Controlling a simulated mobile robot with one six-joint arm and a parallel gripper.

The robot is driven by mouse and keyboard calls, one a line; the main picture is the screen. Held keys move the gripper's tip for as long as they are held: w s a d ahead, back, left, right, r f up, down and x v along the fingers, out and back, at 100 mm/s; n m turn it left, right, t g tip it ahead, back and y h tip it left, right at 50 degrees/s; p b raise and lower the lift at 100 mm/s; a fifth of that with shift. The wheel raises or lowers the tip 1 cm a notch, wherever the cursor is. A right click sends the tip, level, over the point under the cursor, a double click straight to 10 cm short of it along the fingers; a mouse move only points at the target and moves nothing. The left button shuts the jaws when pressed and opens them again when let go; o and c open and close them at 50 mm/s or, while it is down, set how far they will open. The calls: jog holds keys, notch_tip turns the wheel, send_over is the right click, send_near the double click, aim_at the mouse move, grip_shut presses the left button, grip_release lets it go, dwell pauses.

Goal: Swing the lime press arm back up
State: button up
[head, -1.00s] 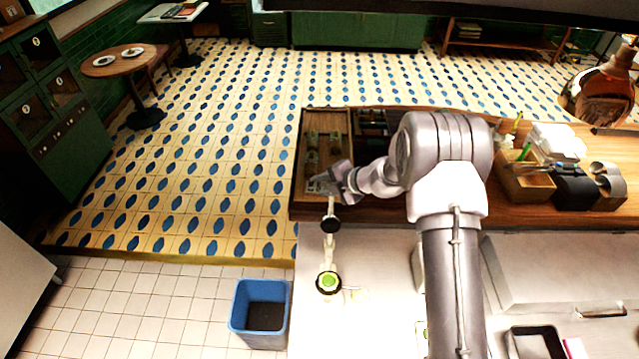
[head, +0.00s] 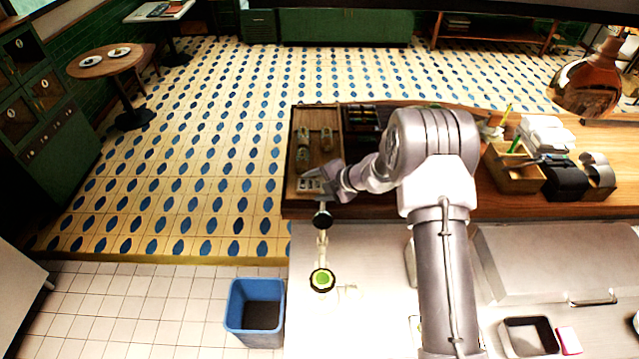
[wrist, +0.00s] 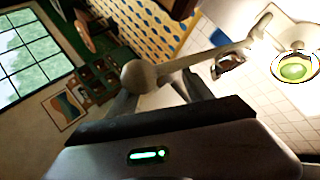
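The lime press stands on the pale counter, with a green lime (head: 322,279) in its round cup; the lime also shows at the right of the wrist view (wrist: 296,69). The press arm (head: 323,246) runs from the cup toward the wooden counter and ends in a round dark knob (head: 323,218). In the wrist view the knob (wrist: 138,75) is at my fingertips, with the arm crossing in front of them. My gripper (wrist: 158,82) has its fingers apart, one on each side of the view. I cannot tell whether either finger touches the knob.
A wooden tray (head: 295,165) with several small items lies beyond the knob. A blue bin (head: 233,318) stands on the floor left of the counter. A wooden box (head: 497,172) and dark containers stand at the right. The counter around the cup is mostly clear.

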jog(key=b+v, duration=0.2)
jog(key=v, duration=1.5)
jog(key=shift+r, duration=0.15)
jog(key=shift+d, duration=0.1)
